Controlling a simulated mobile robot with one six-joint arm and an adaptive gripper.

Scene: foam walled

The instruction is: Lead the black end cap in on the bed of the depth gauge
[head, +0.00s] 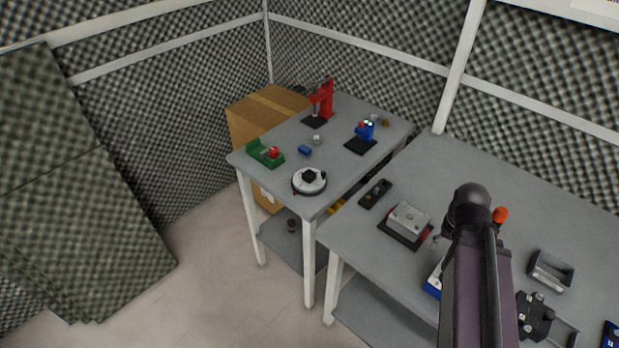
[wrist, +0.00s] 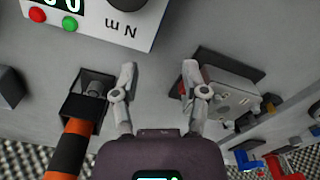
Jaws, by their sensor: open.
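My gripper (wrist: 158,78) is open and empty over bare grey table in the wrist view; in the head view my own arm mostly hides it. I cannot surely pick out the black end cap. A small black piece (head: 309,176) sits on a round white device (head: 298,188) on the far table, well away from my gripper. I cannot surely name the depth gauge either. A blue instrument (head: 366,129) on a black base and a red stand (head: 325,99) stand at the back of the far table.
A grey metal box (wrist: 222,94) on a black base is right of my gripper. A black holder (wrist: 76,106) with an orange-and-black handle (wrist: 70,145) is left. A white "N m" device (wrist: 105,20) is above. A green fixture (head: 262,152) and blue piece (head: 304,150) lie on the far table.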

